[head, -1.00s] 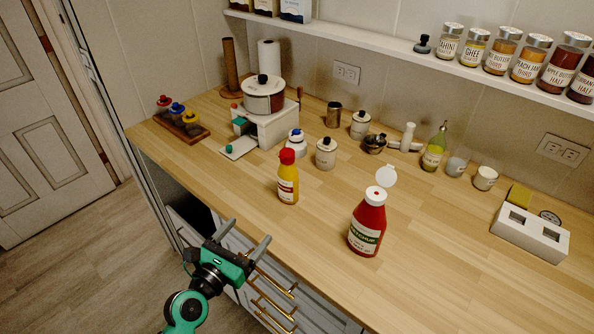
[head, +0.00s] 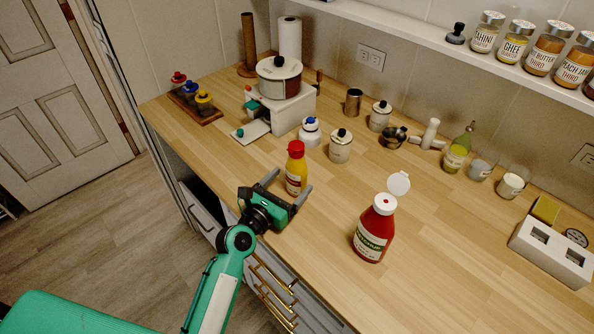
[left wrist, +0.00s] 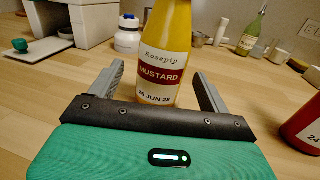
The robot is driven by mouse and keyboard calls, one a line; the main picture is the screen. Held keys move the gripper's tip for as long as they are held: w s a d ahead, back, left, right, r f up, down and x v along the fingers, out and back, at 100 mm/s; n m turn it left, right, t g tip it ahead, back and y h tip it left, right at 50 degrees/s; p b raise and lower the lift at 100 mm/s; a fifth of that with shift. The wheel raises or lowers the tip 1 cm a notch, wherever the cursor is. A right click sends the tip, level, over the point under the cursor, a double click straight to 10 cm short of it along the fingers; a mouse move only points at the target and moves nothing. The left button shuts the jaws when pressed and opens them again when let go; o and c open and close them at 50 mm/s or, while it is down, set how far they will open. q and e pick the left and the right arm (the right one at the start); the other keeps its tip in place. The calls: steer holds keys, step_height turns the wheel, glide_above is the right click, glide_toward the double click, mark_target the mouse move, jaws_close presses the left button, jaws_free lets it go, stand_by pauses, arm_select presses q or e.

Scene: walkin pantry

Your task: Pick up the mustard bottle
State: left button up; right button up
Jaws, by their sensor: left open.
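The mustard bottle (head: 296,170) is yellow with a red cap and stands upright on the wooden counter near its front edge. In the left wrist view the mustard bottle (left wrist: 167,50) shows its label reading "MUSTARD"; its top is out of the picture. My left gripper (head: 289,184) is open at the bottle's front, low over the counter. In the left wrist view the fingers of my left gripper (left wrist: 160,80) point at the bottle, one on each side of its lower part, with gaps left. My right gripper is not in view.
A red ketchup bottle (head: 374,228) with a raised white lid stands right of the mustard. A white jar (head: 340,146) and a small white bottle with a blue cap (head: 310,132) stand behind. A white block (head: 552,250) lies far right. The counter between mustard and ketchup is clear.

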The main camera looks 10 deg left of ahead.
mark_target(301, 174)
arm_select(q)
steer(key=shift+f+p+x, duration=0.15)
steer(key=shift+x, duration=0.75)
steer(key=shift+f+p+x, duration=0.1)
steer(key=shift+f+x, duration=0.05)
steer(key=shift+x, duration=0.75)
steer(key=shift+f+p+x, duration=0.15)
steer(key=shift+f+x, duration=0.05)
steer(key=shift+x, duration=0.75)
steer(key=c, duration=1.3)
